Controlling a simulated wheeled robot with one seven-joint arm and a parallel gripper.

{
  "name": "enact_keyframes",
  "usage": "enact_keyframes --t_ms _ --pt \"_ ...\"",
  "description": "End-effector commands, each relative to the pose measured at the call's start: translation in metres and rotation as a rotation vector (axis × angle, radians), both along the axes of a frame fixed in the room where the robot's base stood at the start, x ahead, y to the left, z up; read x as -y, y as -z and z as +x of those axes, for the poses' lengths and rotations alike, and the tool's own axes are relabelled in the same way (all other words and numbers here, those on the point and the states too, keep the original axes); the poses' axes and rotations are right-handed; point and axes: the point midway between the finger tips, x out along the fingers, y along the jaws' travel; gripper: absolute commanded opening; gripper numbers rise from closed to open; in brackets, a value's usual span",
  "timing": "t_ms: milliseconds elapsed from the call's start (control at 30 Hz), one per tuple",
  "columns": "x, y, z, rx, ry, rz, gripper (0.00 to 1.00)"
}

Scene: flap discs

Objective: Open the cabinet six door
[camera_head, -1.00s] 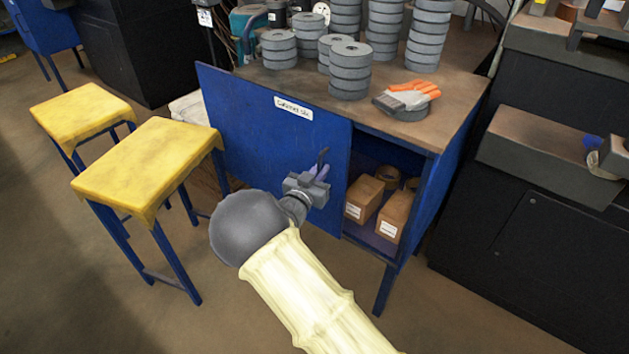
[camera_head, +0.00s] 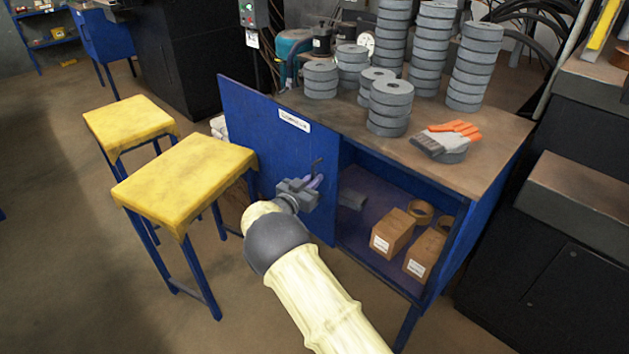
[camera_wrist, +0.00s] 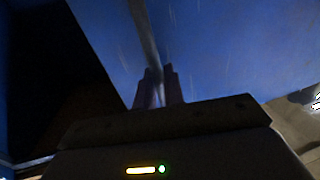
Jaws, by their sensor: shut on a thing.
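The blue cabinet six door (camera_head: 270,135) bears a white label (camera_head: 293,121) and stands partly open, swung out to the left of the cabinet (camera_head: 478,225). My gripper (camera_head: 315,180) is at the door's right part, shut on the door handle (camera_head: 319,167). In the wrist view the two fingers (camera_wrist: 158,88) close around the grey handle bar (camera_wrist: 143,30), with the blue door face (camera_wrist: 225,50) behind. The handle's lower part is hidden by the fingers. The dark opening shows at left in the wrist view.
Inside the cabinet are cardboard boxes (camera_head: 392,232) and tape rolls (camera_head: 420,212). Stacked grey discs (camera_head: 390,107) and a glove (camera_head: 447,137) lie on top. Two yellow stools (camera_head: 185,180) stand left, close to the door. A black unit (camera_head: 560,270) stands right.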

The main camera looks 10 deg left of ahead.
Motion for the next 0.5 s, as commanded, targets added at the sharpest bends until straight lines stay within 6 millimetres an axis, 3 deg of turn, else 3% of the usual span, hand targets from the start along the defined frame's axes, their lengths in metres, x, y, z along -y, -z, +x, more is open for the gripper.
enact_keyframes --t_ms 200,233,300,500 --pt "0.0008 0.0004 0.0001 0.001 0.001 -0.003 0.00" --pt "0.0002 0.0003 -0.0002 0.001 0.001 -0.003 0.15" --pt "-0.0016 0.0002 -0.0010 0.001 -0.002 -0.003 0.27" --pt "-0.0033 0.0001 -0.0019 0.001 -0.005 -0.003 0.27"
